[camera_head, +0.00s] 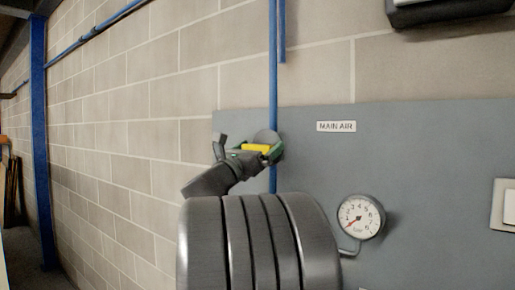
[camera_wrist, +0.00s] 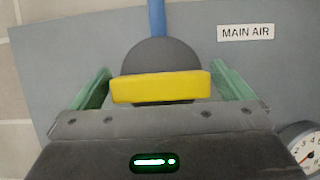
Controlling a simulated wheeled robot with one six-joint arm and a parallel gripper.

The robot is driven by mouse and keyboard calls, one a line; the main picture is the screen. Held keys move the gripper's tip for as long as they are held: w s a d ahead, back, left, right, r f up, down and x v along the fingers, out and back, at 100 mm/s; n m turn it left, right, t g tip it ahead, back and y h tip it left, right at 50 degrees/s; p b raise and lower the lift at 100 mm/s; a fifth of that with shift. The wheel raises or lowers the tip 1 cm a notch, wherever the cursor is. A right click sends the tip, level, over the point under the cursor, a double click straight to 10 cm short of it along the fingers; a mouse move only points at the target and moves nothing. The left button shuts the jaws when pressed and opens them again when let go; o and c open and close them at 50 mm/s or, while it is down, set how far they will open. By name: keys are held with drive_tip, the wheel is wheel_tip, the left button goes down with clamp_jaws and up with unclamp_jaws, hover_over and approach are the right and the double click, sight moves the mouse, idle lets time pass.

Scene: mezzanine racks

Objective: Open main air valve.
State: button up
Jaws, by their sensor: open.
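The main air valve has a yellow bar handle (camera_head: 256,148) on a round grey body (camera_wrist: 160,54), set on a blue vertical pipe (camera_head: 273,70). The handle lies across the pipe, close to horizontal. In the wrist view the handle (camera_wrist: 161,87) sits between the two green fingers of my gripper (camera_wrist: 162,88). The fingers are open, one at each end of the handle, with small gaps visible. A white "MAIN AIR" label (camera_head: 336,126) is right of the valve. My arm hides the pipe's lower part in the head view.
A pressure gauge (camera_head: 358,218) is on the grey panel (camera_head: 430,150), lower right of the valve, its needle toward the low end. A white switch (camera_head: 508,203) is at the right edge. A dark box (camera_head: 440,12) hangs above. The block wall (camera_head: 130,120) is left.

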drive_tip(key=shift+c, duration=0.4)
drive_tip(key=c, duration=0.8)
drive_tip(key=shift+n+y, duration=0.3)
drive_tip(key=shift+n, duration=0.3)
drive_tip(key=n+y, duration=0.1)
drive_tip(key=n, duration=0.1)
drive_tip(key=n+t+y+p, duration=0.1)
drive_tip(key=n, duration=0.2)
drive_tip(key=shift+r+n+t+y+p, duration=0.1)
drive_tip(key=shift+n+t+y+p, duration=0.2)
drive_tip(key=n+y+p, duration=0.1)
drive_tip(key=n, duration=0.2)
drive_tip(key=n+y+p, duration=0.1)
drive_tip(key=n, duration=0.2)
drive_tip(key=shift+y+p, duration=0.4)
drive_tip(key=n+y+p, duration=0.1)
drive_tip(key=n+p, duration=0.1)
drive_tip(key=n+y+p, duration=0.1)
drive_tip(key=n+p, duration=0.1)
drive_tip(key=n, duration=0.1)
drive_tip(key=shift+a+g, duration=0.1)
drive_tip(key=shift+g, duration=0.3)
drive_tip(key=shift+f+n+g+y+p, duration=0.15)
drive_tip(key=shift+n+g+y+p, duration=0.2)
drive_tip(key=shift+n, duration=0.7)
drive_tip(key=shift+f+n+g+y+p, duration=0.15)
drive_tip(key=shift+n+g+y+p, duration=0.15)
drive_tip(key=shift+n, duration=1.15)
